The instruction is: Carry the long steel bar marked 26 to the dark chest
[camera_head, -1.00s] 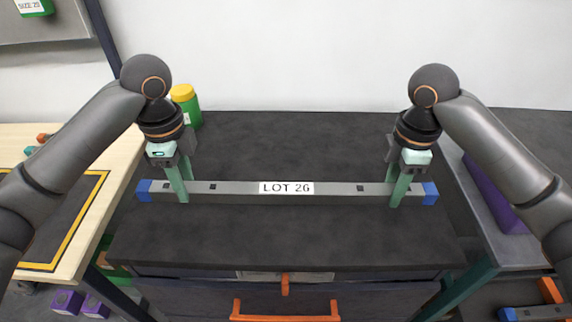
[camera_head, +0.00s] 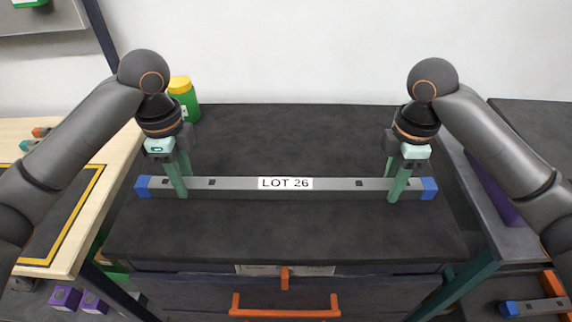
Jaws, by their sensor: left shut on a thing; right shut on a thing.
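The long steel bar (camera_head: 335,185) has blue end caps and a white label reading LOT 26. It lies level, left to right, over the top of the dark chest (camera_head: 285,230). My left gripper (camera_head: 180,190) is shut on the bar near its left end. My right gripper (camera_head: 394,194) is shut on it near its right end. I cannot tell whether the bar touches the chest top or is just above it. The chest front shows an orange handle (camera_head: 285,312) and an orange latch (camera_head: 285,278).
A green jar with a yellow lid (camera_head: 183,98) stands at the chest's back left. A wooden table (camera_head: 88,210) with a yellow-edged dark mat is at left. A purple object (camera_head: 490,190) is on the grey surface at right. Another blue-ended bar (camera_head: 535,307) lies low at right.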

